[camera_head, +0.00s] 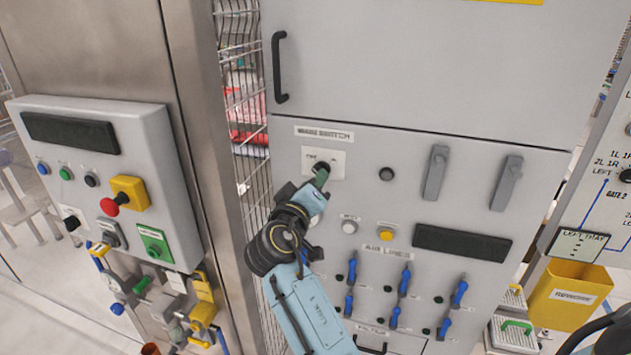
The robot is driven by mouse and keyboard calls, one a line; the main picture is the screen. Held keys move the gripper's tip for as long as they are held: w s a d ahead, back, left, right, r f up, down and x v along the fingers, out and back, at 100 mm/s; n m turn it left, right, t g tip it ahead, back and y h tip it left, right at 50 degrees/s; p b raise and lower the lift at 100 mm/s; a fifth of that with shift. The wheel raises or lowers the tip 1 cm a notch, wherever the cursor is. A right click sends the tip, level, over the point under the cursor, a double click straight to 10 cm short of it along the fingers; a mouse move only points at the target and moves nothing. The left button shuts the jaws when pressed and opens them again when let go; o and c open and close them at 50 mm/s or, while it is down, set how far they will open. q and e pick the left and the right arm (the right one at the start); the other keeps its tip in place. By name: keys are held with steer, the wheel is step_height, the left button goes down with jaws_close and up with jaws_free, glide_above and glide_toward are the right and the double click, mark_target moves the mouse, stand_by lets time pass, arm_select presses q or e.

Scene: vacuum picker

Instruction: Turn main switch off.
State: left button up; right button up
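The main switch (323,166) is a small dark knob on a white plate (337,157) under the "MAIN SWITCH" label, high on the left of the grey cabinet panel.
A black round knob (386,174) and two grey handles (435,172) sit right of the switch. Below are white and yellow buttons and blue air-line valves (461,292). A control box (150,125) with a red-and-yellow emergency stop (122,195) stands left, beside a wire-mesh gap.

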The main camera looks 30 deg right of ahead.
steer(key=b+v, duration=0.2)
steer(key=v, duration=0.8)
steer(key=shift+s+a, duration=0.15)
steer(key=shift+s, duration=0.1)
